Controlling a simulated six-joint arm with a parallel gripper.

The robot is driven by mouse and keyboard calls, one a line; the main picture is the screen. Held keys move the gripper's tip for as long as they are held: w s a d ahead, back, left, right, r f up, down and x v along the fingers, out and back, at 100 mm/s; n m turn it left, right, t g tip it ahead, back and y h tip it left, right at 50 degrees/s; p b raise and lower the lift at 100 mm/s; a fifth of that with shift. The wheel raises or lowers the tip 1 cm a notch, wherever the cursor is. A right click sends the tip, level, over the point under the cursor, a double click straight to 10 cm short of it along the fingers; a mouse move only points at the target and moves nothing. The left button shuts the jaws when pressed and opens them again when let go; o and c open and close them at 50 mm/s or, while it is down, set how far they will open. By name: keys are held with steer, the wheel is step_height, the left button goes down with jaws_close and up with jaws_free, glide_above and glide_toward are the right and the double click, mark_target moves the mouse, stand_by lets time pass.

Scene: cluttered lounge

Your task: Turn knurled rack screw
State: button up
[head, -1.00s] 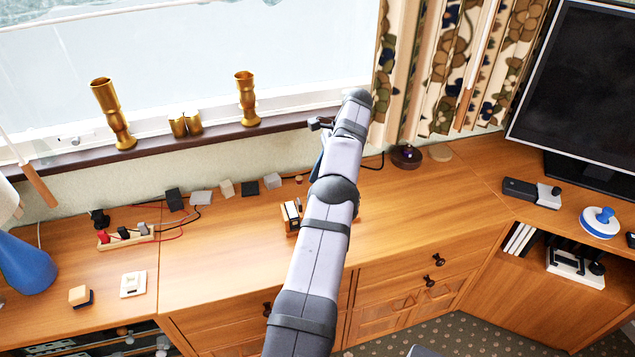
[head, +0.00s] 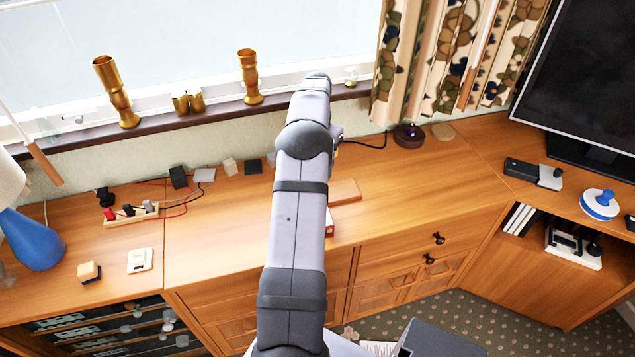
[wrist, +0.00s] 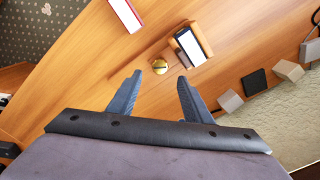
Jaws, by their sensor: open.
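In the wrist view a small round brass knob (wrist: 160,66) stands on the wooden cabinet top; it may be the knurled screw, but its edge is too small to make out knurling. My gripper (wrist: 160,77) is open, its two blue-grey fingers apart and empty. The knob shows between and slightly beyond the fingertips, apart from both. In the head view my arm hides the knob, and the gripper cannot be made out. A rack (head: 118,336) with several grey knobs shows at the lower left of the head view.
A white-faced device in a wooden holder (wrist: 189,46) is close right of the knob. A red-and-white box (wrist: 125,14) lies beyond. Several small blocks, including a black one (wrist: 255,80), line the wall side. The cabinet top (head: 420,190) right of my arm is mostly clear.

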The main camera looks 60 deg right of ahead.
steer(key=shift+f+p, duration=0.9)
steer(key=shift+f, duration=2.8)
steer(key=c, duration=1.1)
